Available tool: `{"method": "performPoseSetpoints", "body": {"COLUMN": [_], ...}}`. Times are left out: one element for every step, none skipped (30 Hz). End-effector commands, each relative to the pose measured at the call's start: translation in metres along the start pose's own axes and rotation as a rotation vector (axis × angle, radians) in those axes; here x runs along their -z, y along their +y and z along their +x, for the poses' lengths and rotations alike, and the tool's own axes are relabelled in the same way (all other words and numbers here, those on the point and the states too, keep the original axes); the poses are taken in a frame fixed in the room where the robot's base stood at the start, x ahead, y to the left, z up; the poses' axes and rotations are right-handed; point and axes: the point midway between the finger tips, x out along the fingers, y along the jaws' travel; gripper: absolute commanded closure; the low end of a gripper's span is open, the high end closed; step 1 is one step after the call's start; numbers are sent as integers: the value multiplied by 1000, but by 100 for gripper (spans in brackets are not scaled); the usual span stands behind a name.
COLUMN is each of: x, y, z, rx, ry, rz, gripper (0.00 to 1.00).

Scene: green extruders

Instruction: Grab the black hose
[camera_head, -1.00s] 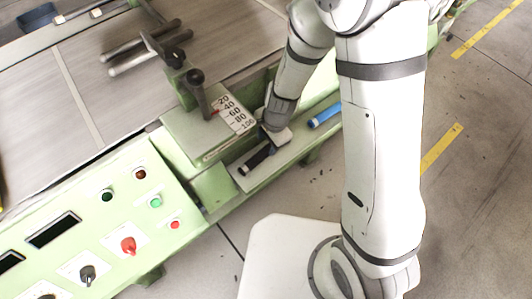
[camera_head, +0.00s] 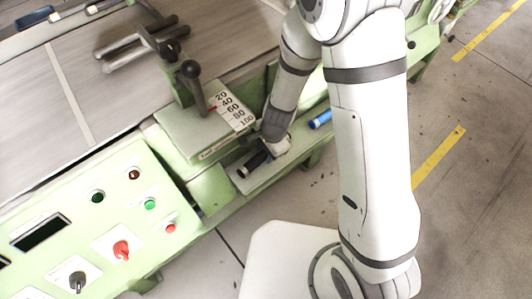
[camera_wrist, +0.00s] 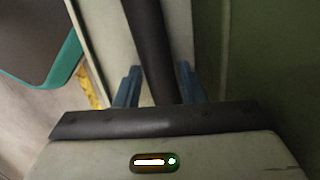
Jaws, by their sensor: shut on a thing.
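The black hose (camera_head: 254,161) lies on a light ledge along the side of the green machine, partly hidden by my wrist in the head view. In the wrist view the black hose (camera_wrist: 148,45) runs from the top edge down between the two blue fingers of my gripper (camera_wrist: 160,88). My gripper is shut on the hose, with one finger on each side of it. In the head view my gripper (camera_head: 267,150) is at the hose, but its fingers are too small to make out.
A blue cylinder (camera_head: 320,119) lies farther along the ledge, close to my arm. The green machine has a control panel (camera_head: 100,225), a number scale (camera_head: 232,110) and a black-knobbed lever (camera_head: 192,85) beside my wrist. Open floor (camera_head: 470,200) lies to the right.

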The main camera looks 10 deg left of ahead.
Motion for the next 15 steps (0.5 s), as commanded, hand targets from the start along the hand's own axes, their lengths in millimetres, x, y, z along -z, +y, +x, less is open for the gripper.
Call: {"method": "performPoseSetpoints", "body": {"x": [0,0,0,0,0,0,0,0,0,0,0,0,0,0,0], "y": [0,0,0,0,0,0,0,0,0,0,0,0,1,1,1], "z": [0,0,0,0,0,0,0,0,0,0,0,-1,-2,-4,-6], "rx": [-1,-1,-1,-1,-1,-1,-1,-1,-1,-1,-1,-1,-1,-1,-1], "ry": [0,0,-1,-1,0,-1,-1,-1,-1,-1,-1,-1,-1,0,0], "rz": [0,0,0,0,0,0,0,0,0,0,0,0,0,0,1], "gripper": [82,85,88,90,91,91,91,91,91,91,91,91,91,91,91]}}
